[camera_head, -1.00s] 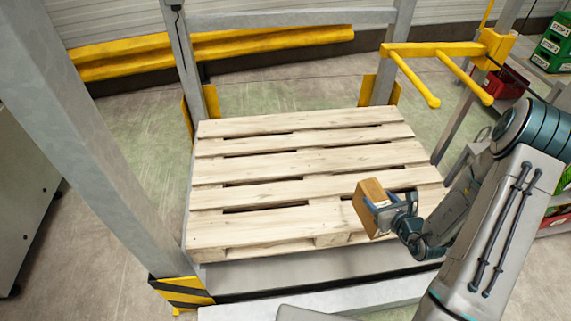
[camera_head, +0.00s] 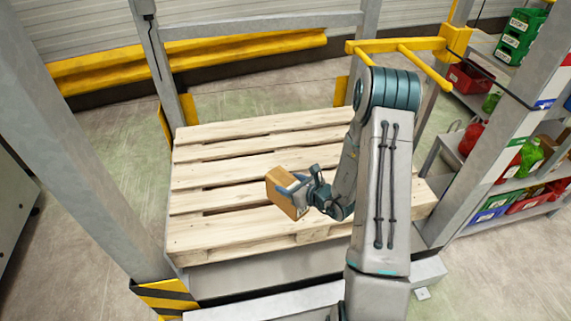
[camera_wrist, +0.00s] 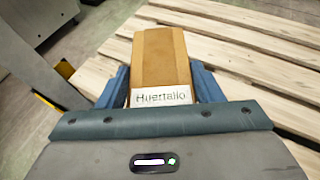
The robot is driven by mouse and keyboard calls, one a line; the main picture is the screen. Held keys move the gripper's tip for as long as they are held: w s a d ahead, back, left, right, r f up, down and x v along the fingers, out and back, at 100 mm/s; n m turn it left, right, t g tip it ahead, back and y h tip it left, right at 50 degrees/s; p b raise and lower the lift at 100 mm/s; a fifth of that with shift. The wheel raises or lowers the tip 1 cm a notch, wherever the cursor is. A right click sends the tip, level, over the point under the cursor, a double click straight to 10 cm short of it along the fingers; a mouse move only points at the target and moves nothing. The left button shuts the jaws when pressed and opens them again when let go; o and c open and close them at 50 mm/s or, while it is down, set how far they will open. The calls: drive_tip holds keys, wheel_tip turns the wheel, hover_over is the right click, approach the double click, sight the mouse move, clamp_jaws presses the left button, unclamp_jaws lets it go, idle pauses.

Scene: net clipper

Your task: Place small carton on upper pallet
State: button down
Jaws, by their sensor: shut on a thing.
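The small carton (camera_head: 283,191) is a brown box held by my gripper (camera_head: 292,188) over the front middle of the wooden pallet (camera_head: 205,236). In the wrist view the carton (camera_wrist: 158,62) sits between the two blue fingers of my gripper (camera_wrist: 160,85), with a white label reading "Huertallo" facing the wrist. The pallet also shows in the wrist view (camera_wrist: 225,58), its slats beyond and to the right of the carton. I cannot tell the exact height of the carton above the slats. My arm hides the pallet's right part.
Grey posts (camera_head: 85,140) frame the pallet at left and right. A yellow two-pronged bar (camera_head: 400,47) juts in at the back right. Shelves with coloured bins (camera_head: 525,200) stand at the right. The pallet's visible top is otherwise bare.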

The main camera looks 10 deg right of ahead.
drive_tip(key=w+d+f+n+g+y+b, duration=0.1)
drive_tip(key=w+d+f+b, duration=0.2)
drive_tip(key=w+b, duration=0.45)
drive_tip(key=w+d+f+n+y+b, duration=0.1)
drive_tip(key=w+d+f+b, duration=0.3)
drive_tip(key=w, duration=0.7)
drive_tip(key=w+d+f+n+g+y+b, duration=0.1)
drive_tip(key=w+d+f+b, duration=0.15)
drive_tip(key=w+b, duration=0.6)
drive_tip(key=s+a+f+b, duration=0.3)
drive_tip(key=s+a+f, duration=0.2)
drive_tip(key=a+f, duration=0.4)
drive_tip(key=shift+s+a+f, duration=0.15)
drive_tip(key=shift+a+f, duration=0.15)
drive_tip(key=shift+f, duration=0.5)
drive_tip(key=shift+f+b, duration=0.15)
drive_tip(key=shift+b, duration=0.15)
drive_tip(key=shift+c, duration=2)
unclamp_jaws()
drive_tip(key=shift+s+f, duration=0.1)
drive_tip(key=shift+f, duration=0.05)
